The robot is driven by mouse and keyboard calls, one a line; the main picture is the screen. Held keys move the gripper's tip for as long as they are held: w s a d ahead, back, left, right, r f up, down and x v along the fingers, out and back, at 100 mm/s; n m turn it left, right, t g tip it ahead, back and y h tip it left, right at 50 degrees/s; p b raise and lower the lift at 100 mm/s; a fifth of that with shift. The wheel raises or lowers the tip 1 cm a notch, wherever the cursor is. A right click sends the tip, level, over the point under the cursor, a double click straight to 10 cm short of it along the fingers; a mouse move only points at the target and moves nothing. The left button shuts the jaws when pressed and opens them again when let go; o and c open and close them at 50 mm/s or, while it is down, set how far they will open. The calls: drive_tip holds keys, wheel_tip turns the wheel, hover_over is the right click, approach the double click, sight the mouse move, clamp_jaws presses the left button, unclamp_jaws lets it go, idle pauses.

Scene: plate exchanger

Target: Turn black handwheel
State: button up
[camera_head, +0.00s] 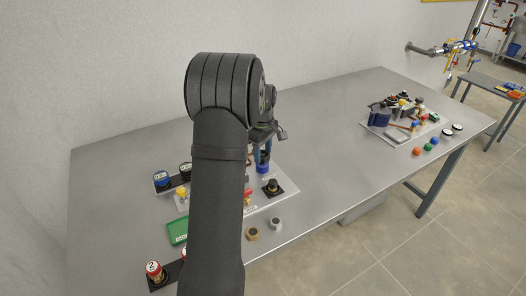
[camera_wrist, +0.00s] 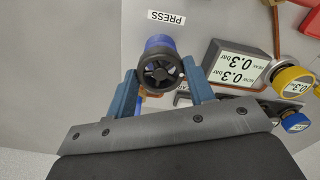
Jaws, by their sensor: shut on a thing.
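The black handwheel (camera_wrist: 160,74) sits in front of a blue body (camera_wrist: 159,43) in the wrist view. Its spokes and rim face the camera. My gripper (camera_wrist: 159,82) has its two blue fingers on either side of the wheel, shut on its rim. In the head view, my gripper (camera_head: 262,150) points down over the near plate. A bit of blue (camera_head: 263,167) shows just under it, and the handwheel itself is hidden or too small to tell.
A grey display box (camera_wrist: 238,64) reading 0.3 bar stands close to the right finger, with a yellow-rimmed gauge (camera_wrist: 293,84) and a blue one (camera_wrist: 295,122) beyond. A green tray (camera_head: 177,231) and a black knob (camera_head: 272,186) are near my arm. The table's middle is clear.

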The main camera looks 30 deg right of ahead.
sight(262, 154)
drive_tip(key=m, duration=0.4)
drive_tip(key=shift+m, duration=0.3)
drive_tip(key=m, duration=0.5)
drive_tip(key=shift+a, duration=0.1)
drive_tip(key=m, duration=0.5)
drive_tip(key=shift+w, duration=0.1)
drive_tip(key=m, duration=0.4)
drive_tip(key=shift+m, duration=0.3)
drive_tip(key=o, duration=1)
drive_tip(key=shift+c, duration=0.2)
drive_tip(key=shift+r, duration=0.1)
wheel_tip(262, 154, up, 17)
drive_tip(key=shift+r, duration=0.15)
